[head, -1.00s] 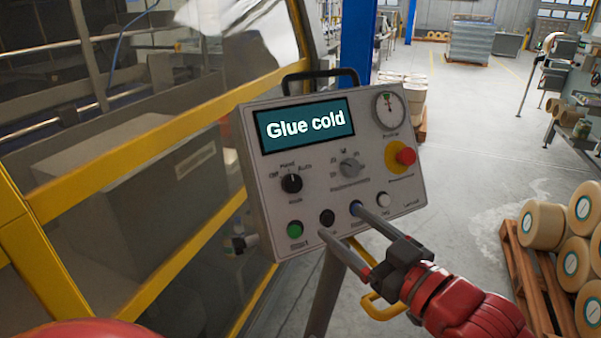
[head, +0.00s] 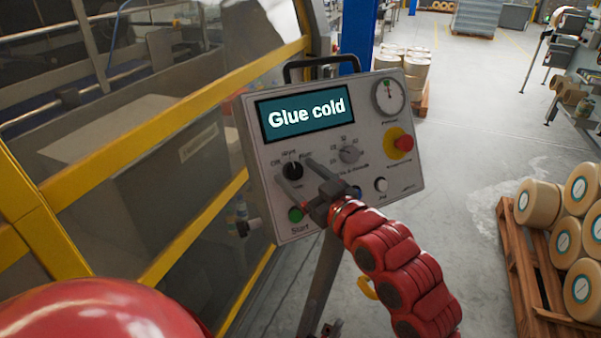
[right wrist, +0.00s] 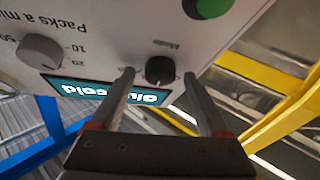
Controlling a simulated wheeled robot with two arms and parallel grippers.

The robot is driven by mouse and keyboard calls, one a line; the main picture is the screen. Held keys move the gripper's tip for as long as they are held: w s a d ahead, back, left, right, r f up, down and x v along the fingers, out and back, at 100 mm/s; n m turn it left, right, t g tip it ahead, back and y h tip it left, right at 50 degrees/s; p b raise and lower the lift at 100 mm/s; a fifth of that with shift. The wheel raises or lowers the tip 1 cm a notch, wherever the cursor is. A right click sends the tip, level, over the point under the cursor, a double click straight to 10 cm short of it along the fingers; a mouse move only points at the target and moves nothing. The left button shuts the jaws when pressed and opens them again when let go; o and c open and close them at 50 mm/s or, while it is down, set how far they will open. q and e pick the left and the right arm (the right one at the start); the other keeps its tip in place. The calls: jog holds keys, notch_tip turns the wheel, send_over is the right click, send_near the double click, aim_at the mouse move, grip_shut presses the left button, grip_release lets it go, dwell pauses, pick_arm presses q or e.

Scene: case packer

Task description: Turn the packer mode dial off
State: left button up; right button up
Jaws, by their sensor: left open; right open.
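The mode dial (head: 292,171) is a black knob at the left of the grey control panel (head: 350,118), below the screen. Its white mark points roughly up, toward the middle label. My right gripper (head: 294,169) is open, with one fingertip on each side of the dial. In the right wrist view the dial (right wrist: 160,70) sits between the spread fingers of my right gripper (right wrist: 159,75), with gaps visible on both sides. Contact with the panel face cannot be told. My left gripper is not in view; only a red part of mine shows at lower left.
The screen (head: 304,117) reads "Glue cold". A green start button (head: 295,214), a grey selector (head: 349,154) and a red emergency stop (head: 404,143) are on the panel. A yellow guard frame (head: 205,97) stands left. Rolls lie on a pallet (head: 518,268) at right.

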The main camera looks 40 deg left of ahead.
grip_shut()
jog(key=shift+f+b, duration=0.1)
jog(key=shift+b, duration=0.45)
jog(key=n+g+b, duration=0.1)
jog(key=n+b, duration=0.1)
jog(key=b, duration=0.3)
jog(key=n+g+b, duration=0.2)
jog(key=n+b, duration=0.1)
jog(key=b, duration=0.3)
jog(key=n+g+b, duration=0.1)
jog(key=n+b, duration=0.1)
jog(key=b, duration=0.3)
jog(key=shift+w+d+f+n+b, duration=0.1)
jog(key=shift+w+f+n+b, duration=0.05)
jog(key=shift+w+n+b, duration=0.2)
jog(key=shift+s+r+n+g+h+b, duration=0.15)
jog(key=shift+r+n+g+h, duration=0.15)
jog(key=shift+n, duration=0.25)
jog(key=shift+w+r+n+g+h+b, duration=0.1)
jog(key=shift+n+g+h+b, duration=0.1)
jog(key=shift+n+g, duration=0.25)
jog(key=shift+n+g+h, duration=0.35)
jog(key=shift+n+h, duration=0.05)
jog(key=shift+n, duration=0.85)
